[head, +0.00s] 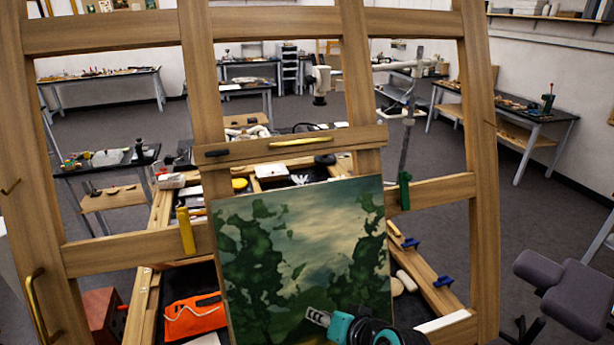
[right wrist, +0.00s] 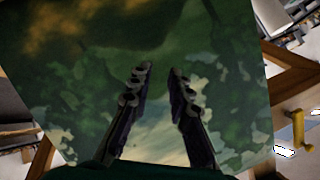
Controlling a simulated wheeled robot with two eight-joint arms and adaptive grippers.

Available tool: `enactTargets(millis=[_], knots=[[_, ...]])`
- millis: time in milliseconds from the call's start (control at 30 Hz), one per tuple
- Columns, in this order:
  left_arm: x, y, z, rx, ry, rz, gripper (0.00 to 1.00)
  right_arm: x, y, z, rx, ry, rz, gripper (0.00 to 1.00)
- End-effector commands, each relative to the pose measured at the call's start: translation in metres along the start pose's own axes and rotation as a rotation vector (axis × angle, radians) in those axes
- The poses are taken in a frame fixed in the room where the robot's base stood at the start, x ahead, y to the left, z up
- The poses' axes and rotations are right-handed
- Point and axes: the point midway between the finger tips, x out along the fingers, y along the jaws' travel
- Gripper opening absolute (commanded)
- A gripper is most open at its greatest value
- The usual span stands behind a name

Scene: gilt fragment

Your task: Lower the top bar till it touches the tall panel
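The top bar (head: 348,139) is a wooden crosspiece with a brass handle (head: 300,142), lying across the two inner uprights of the wooden easel frame. The tall panel (head: 305,250) is a green landscape painting standing upright below it. A strip of background shows between the bar's lower edge and the panel's top edge, so they look apart. My right gripper (head: 318,318) is in front of the panel's lower part. In the right wrist view its fingers (right wrist: 158,75) are spread with nothing between them, and the panel (right wrist: 75,75) fills the background. My left gripper is not in view.
The easel's outer uprights (head: 482,190) and crossbars surround the panel. A yellow clamp handle (head: 186,231) and a green one (head: 405,190) flank it. An orange pouch (head: 195,316) lies behind at lower left. A grey padded seat (head: 570,290) stands at right.

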Motion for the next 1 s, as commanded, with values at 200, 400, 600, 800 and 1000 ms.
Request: enactTargets(millis=[200,400,600,800,1000], knots=[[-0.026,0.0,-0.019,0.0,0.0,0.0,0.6,-0.018,-0.01,-0.04,-0.517,-0.029,0.246,0.19],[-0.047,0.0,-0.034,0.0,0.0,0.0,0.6,-0.051,-0.042,-0.11,-1.044,0.011,0.491,0.19],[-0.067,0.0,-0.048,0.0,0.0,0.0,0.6,-0.098,-0.122,-0.193,-1.558,0.14,0.749,0.19],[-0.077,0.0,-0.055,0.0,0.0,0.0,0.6,-0.134,-0.193,-0.236,-1.851,0.27,0.927,0.19],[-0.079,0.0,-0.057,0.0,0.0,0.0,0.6,-0.14,-0.211,-0.251,-1.92,0.309,0.98,0.19]])
